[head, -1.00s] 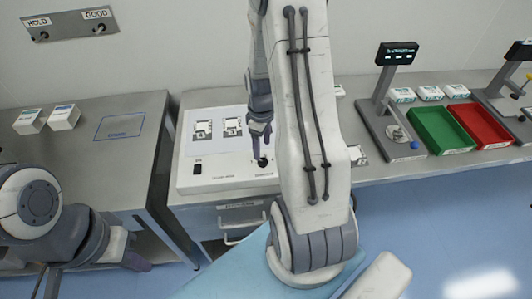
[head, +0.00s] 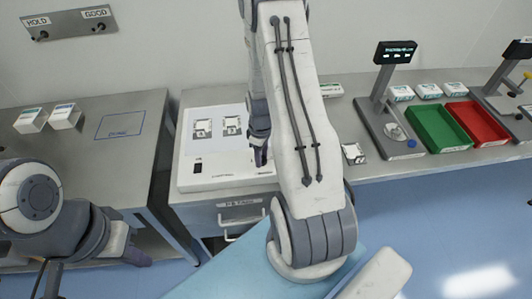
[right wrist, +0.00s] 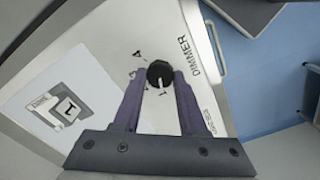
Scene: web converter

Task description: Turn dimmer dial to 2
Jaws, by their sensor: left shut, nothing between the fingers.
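The black round dimmer dial (right wrist: 160,74) shows in the right wrist view, with a white pointer mark facing the gripper's base. The word DIMMER and a few printed numbers stand around it on the white light box (head: 220,181). My right gripper (right wrist: 160,78) has a finger on each side of the dial and appears closed on it. In the head view, my right gripper (head: 260,160) is at the box's front right, and its fingers hide the dial. My left gripper (head: 138,259) is shut and empty at the lower left, away from the box.
Two printed cards (head: 203,128) lie on the box, near a black switch (head: 198,168). A steel table (head: 80,150) with small white cartons is at left. A green tray (head: 438,129), a red tray (head: 478,125) and a display stand (head: 393,55) are at right.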

